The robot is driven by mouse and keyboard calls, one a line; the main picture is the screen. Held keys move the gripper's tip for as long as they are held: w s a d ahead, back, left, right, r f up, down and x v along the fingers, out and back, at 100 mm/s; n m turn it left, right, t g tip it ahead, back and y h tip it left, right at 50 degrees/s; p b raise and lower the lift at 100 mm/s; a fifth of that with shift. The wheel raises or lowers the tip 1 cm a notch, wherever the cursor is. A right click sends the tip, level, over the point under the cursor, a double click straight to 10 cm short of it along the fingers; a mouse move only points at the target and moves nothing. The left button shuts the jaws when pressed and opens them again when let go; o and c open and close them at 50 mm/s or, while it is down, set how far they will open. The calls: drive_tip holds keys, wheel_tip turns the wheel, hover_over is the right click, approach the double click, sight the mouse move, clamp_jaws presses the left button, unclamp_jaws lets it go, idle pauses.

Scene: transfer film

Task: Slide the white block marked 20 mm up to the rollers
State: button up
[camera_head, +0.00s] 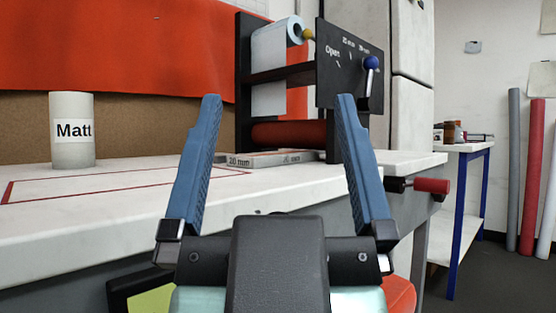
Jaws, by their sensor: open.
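The white block marked 20 mm (262,159) lies flat on the white table, seen between my gripper's fingers. It is low and long, with its marked side facing me. Its right end lies close in front of the red roller (288,133) of the laminating machine; I cannot tell whether they touch. My gripper (278,100) is open and empty, its two blue fingers spread wide in the foreground, nearer to me than the block. The machine's dark side panel (337,68) reads Open and carries a lever with a blue knob (371,62).
A roll labelled Matt (73,130) stands upright on the table (130,201) at the left, behind a red outlined rectangle (90,184). A red crank handle (432,186) sticks out at the right table edge. A blue-legged side table (468,150) and leaning rolls (530,175) stand farther right.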

idle(0.4)
wheel_tip(320, 180, up, 19)
drive_tip(key=p, duration=1.9)
